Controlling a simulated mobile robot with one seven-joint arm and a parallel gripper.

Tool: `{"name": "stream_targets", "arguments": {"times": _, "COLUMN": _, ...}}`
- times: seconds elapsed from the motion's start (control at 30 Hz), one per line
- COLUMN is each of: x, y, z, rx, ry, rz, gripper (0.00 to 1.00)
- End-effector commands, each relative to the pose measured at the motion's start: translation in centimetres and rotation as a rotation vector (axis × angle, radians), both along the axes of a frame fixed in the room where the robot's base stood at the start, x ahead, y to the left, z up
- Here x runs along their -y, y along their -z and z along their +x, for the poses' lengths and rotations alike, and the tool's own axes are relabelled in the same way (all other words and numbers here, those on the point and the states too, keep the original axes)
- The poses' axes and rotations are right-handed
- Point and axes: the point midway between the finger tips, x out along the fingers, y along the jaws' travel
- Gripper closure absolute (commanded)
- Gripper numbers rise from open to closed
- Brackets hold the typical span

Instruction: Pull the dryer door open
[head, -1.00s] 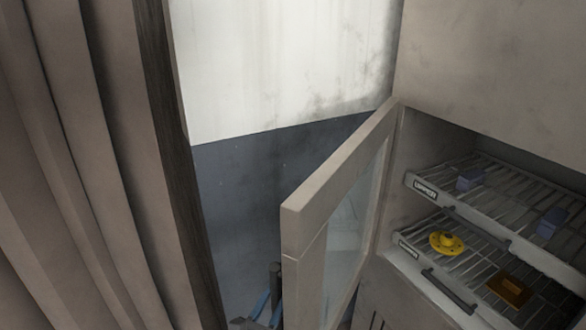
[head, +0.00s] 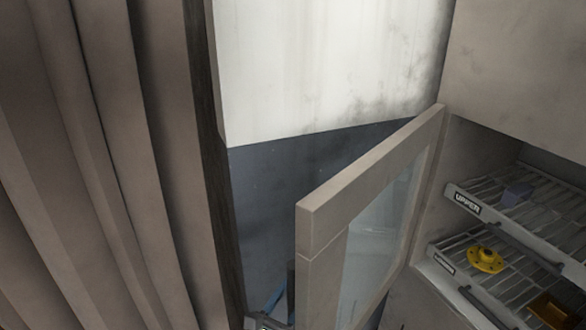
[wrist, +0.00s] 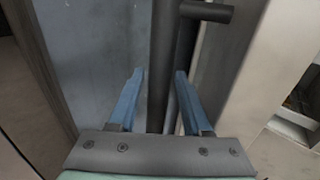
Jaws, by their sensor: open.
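The dryer door (head: 325,205), a pale frame with a glass pane, stands swung open, hinged beside the cabinet opening. Its free edge points toward me and to the left. My gripper (head: 272,305) shows partly at the bottom of the head view, left of the door's free edge; the door hides the rest. In the wrist view, my gripper (wrist: 159,76) is open, its two blue fingers on either side of a dark vertical handle bar (wrist: 162,40). I cannot tell whether either finger touches the bar.
A lower rack (head: 447,262) holds a yellow flanged part (head: 486,261) and an orange-brown block (head: 553,310). Brown folded curtain-like panels (head: 85,170) stand at the left, with a dark post (head: 222,170).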

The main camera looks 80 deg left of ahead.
Motion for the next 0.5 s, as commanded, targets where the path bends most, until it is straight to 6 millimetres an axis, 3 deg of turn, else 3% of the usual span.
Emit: {"name": "stream_targets", "arguments": {"times": 0.5, "x": 0.78, "y": 0.28, "z": -0.76, "rx": -0.006, "ry": -0.001, "rz": 0.003, "gripper": 0.38}}
